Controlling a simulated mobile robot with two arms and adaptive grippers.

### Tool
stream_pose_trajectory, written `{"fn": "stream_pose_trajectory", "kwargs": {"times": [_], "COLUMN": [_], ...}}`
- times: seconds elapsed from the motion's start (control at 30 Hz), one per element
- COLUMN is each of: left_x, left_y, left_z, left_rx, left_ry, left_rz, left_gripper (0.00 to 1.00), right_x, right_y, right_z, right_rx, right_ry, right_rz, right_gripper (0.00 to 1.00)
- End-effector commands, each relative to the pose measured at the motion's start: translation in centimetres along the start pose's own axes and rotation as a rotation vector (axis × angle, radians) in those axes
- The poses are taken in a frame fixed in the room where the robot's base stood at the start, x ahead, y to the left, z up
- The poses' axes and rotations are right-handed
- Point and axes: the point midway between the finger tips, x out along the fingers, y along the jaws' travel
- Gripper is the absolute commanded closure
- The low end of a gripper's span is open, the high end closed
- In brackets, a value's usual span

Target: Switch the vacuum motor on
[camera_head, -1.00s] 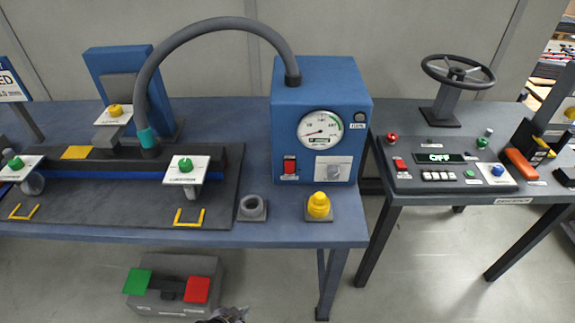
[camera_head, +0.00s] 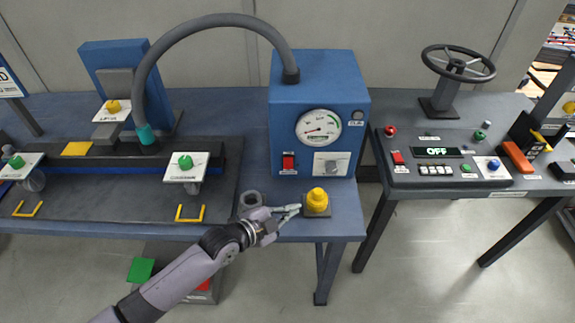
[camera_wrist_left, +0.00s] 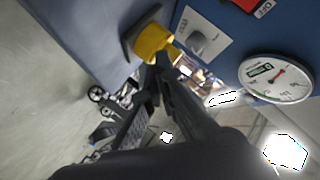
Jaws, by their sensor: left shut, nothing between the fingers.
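The blue vacuum motor box (camera_head: 318,85) stands at the back of the blue bench, with a grey hose from its top. Its front has a red switch (camera_head: 289,163), a dial gauge (camera_head: 318,128) and a grey knob on a white plate (camera_head: 331,166). The gauge (camera_wrist_left: 277,78) and the knob plate (camera_wrist_left: 202,38) also show in the left wrist view. My left gripper (camera_head: 298,210) is shut and empty, just left of the yellow knob (camera_head: 317,197) at the bench front, below the red switch. In the wrist view its fingertips overlap the yellow knob (camera_wrist_left: 153,42); contact is unclear. My right gripper is not in view.
A black fixture with green knobs (camera_head: 186,162) lies to the left. A second table with a control panel showing OFF (camera_head: 438,152) and a handwheel (camera_head: 458,63) stands to the right.

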Motion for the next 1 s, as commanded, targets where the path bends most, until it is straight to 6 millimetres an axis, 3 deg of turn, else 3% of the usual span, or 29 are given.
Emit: {"fn": "stream_pose_trajectory", "kwargs": {"times": [0.03,0.2,0.63,0.77,1.0], "left_x": [0.3,0.7,0.9,1.6,4.1], "left_y": [-1.1,-2.8,-3.1,-3.5,-5.3], "left_z": [0.0,-0.1,0.0,0.6,2.1], "left_rx": [0.049,0.137,0.148,0.148,0.149], "left_ry": [0.016,0.049,0.054,0.054,0.054], "left_rz": [-0.016,-0.052,-0.059,-0.06,-0.061], "left_gripper": [1.0,1.0,1.0,1.0,1.0], "right_x": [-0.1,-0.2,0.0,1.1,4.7], "right_y": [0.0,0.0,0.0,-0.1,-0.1], "right_z": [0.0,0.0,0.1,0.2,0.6], "right_rx": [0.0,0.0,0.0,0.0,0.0], "right_ry": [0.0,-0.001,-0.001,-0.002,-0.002], "right_rz": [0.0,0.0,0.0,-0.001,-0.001], "right_gripper": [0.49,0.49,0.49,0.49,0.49]}}
